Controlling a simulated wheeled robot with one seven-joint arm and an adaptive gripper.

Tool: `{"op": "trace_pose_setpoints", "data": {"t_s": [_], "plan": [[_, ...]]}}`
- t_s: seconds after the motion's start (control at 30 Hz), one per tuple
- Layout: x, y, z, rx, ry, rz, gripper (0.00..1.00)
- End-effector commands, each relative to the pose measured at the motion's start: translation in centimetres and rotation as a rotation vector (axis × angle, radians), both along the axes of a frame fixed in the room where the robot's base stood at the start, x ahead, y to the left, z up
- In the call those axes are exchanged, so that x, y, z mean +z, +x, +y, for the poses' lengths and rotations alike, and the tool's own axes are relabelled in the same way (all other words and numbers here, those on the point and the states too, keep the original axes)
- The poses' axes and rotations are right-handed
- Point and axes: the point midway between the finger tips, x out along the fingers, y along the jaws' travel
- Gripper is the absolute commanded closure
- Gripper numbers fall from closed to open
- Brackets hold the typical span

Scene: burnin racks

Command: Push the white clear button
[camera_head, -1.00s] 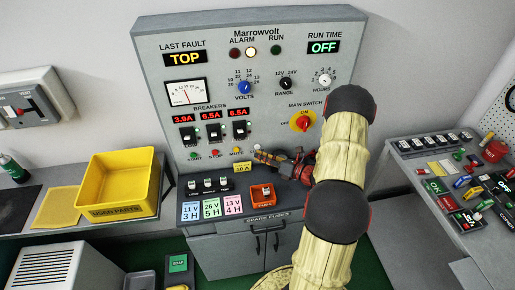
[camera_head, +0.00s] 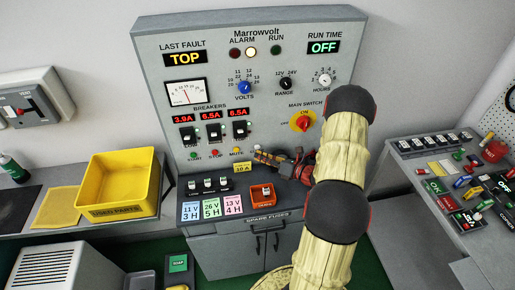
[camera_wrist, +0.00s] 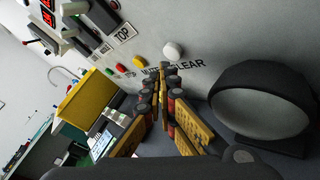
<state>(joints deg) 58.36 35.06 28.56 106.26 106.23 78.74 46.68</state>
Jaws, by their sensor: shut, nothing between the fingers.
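The white clear button (camera_wrist: 173,51) is a round knob on the grey panel in the wrist view, above the word CLEAR. My gripper (camera_wrist: 168,68) is shut and empty, its fingertips together just below the button and over part of the lettering. A small gap shows between tips and button in this view; I cannot tell the depth. In the head view my gripper (camera_head: 257,154) is at the panel's lower edge, right of the coloured buttons, and the white button is too small or covered to make out clearly.
A yellow button (camera_wrist: 139,61) and a red button (camera_wrist: 119,70) sit left of the white one. Below the panel, the bench shelf holds coloured cards (camera_head: 211,209) and an orange tray (camera_head: 267,203). A yellow bin (camera_head: 121,183) stands to the left.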

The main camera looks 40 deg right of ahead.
Motion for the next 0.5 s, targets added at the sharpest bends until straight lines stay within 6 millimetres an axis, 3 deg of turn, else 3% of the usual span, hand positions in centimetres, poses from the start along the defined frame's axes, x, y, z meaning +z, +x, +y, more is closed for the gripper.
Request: {"op": "trace_pose_setpoints", "data": {"t_s": [0.5], "plan": [[0.04,0.70,-0.44,0.000,0.000,0.000,1.00]]}}
